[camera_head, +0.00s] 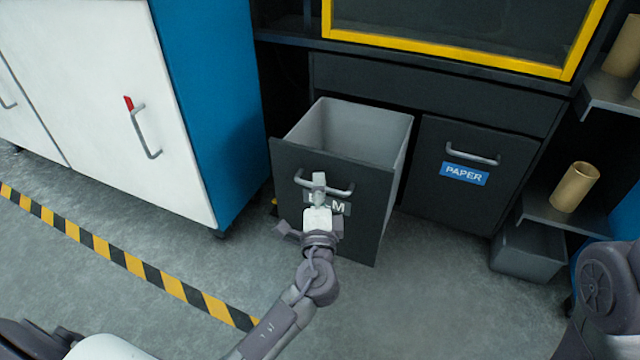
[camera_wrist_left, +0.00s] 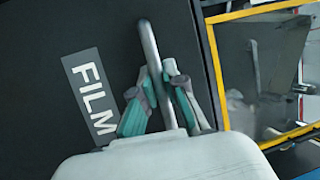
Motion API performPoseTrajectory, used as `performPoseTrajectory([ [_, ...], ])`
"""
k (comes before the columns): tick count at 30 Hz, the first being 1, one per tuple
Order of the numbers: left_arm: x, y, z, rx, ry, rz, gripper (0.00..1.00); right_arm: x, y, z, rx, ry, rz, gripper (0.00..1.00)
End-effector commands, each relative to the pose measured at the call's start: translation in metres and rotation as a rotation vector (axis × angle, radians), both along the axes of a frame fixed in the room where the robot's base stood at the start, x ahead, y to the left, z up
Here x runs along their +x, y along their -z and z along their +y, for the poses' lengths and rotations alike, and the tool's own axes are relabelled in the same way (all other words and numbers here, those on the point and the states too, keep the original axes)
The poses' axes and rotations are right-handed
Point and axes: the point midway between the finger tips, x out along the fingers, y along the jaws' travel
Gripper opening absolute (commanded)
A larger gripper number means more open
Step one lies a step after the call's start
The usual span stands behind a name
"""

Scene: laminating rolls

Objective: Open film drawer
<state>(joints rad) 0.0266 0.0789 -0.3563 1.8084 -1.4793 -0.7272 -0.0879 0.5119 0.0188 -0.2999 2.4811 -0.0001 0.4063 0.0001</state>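The film drawer (camera_head: 335,221) is a dark-fronted drawer with a pale grey inside, and it stands pulled well out of the dark cabinet. Its inside looks empty as far as it shows. Its grey bar handle (camera_head: 340,190) is on the front, above a label partly hidden by my gripper. My left gripper (camera_head: 319,184) is at this handle. In the left wrist view its teal-padded fingers (camera_wrist_left: 158,80) close around the handle bar (camera_wrist_left: 150,45), beside the FILM label (camera_wrist_left: 90,92). My right gripper is not in view.
A closed PAPER drawer (camera_head: 470,180) is just right of the film drawer. A white and blue cabinet (camera_head: 110,100) stands at the left. A shelf with a brown roll (camera_head: 575,187) is at the right. The floor in front is clear, with a yellow-black stripe (camera_head: 130,262).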

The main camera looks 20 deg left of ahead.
Motion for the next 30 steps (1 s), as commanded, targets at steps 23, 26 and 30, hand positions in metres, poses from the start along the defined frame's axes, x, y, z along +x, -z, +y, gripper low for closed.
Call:
performPoseTrajectory([
  [23,-0.059,0.013,-0.023,0.000,0.002,0.005,0.22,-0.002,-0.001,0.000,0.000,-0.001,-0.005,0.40],
  [26,-0.078,0.016,-0.030,0.000,0.002,0.005,0.22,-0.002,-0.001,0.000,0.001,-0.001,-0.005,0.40],
  [30,-0.098,0.019,-0.038,0.000,0.002,0.004,0.22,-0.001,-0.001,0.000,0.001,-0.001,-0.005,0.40],
])
